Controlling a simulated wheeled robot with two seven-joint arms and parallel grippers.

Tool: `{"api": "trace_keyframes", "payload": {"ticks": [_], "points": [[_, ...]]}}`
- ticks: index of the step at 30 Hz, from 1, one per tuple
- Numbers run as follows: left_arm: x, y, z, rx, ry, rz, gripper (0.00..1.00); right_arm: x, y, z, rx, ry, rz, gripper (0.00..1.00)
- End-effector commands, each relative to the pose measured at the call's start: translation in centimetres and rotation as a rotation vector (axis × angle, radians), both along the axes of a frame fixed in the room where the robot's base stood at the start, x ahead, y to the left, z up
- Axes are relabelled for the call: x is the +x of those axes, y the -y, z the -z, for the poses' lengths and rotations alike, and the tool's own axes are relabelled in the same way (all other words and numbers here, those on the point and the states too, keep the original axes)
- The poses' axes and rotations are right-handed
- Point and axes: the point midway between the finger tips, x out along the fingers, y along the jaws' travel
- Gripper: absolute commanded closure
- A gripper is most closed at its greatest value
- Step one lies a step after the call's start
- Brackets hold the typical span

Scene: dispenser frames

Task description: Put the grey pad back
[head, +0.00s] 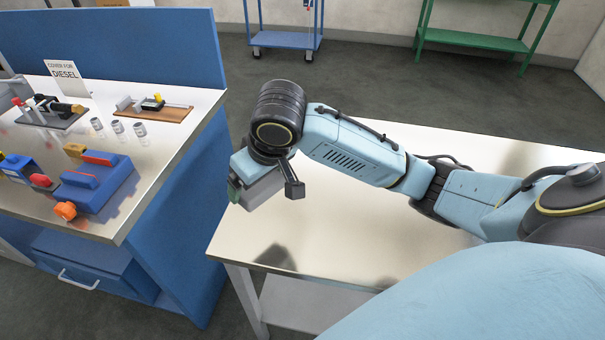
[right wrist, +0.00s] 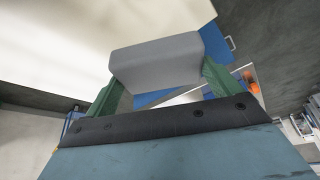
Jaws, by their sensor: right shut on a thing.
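My right gripper (head: 238,196) hangs over the left end of the pale metal table, beside the gap to the blue bench. In the right wrist view its green fingers (right wrist: 160,88) are shut on the grey pad (right wrist: 155,62), a block with rounded edges. The pad is held clear of the surfaces below it. In the head view the gripper body and wrist hide most of the grip. My left gripper is not in view.
The blue bench (head: 190,112) carries a blue device (head: 98,188) with an orange knob, small metal cylinders (head: 118,127), tool fixtures (head: 153,105) and a "DIESEL" sign (head: 65,75). The pale table (head: 330,225) is bare where visible. Trolleys stand behind.

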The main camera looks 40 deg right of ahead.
Motion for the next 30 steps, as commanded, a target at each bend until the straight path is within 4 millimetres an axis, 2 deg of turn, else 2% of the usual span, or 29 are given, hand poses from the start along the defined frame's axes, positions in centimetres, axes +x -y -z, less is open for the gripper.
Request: {"api": "trace_keyframes", "payload": {"ticks": [4,9,15,23,30], "points": [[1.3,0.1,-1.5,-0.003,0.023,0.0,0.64,1.1,1.7,1.2,-0.001,-0.005,-0.238,0.31],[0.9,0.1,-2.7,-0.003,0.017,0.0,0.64,2.2,4.0,2.4,0.002,-0.003,-0.52,0.31],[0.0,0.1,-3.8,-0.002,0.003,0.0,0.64,3.4,6.8,3.2,0.003,-0.001,-0.775,0.31],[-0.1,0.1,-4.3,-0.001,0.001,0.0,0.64,4.2,8.7,3.9,0.003,0.0,-0.921,0.31],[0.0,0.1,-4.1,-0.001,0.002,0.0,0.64,4.2,8.8,8.2,0.003,-0.002,-0.934,0.31]]}}
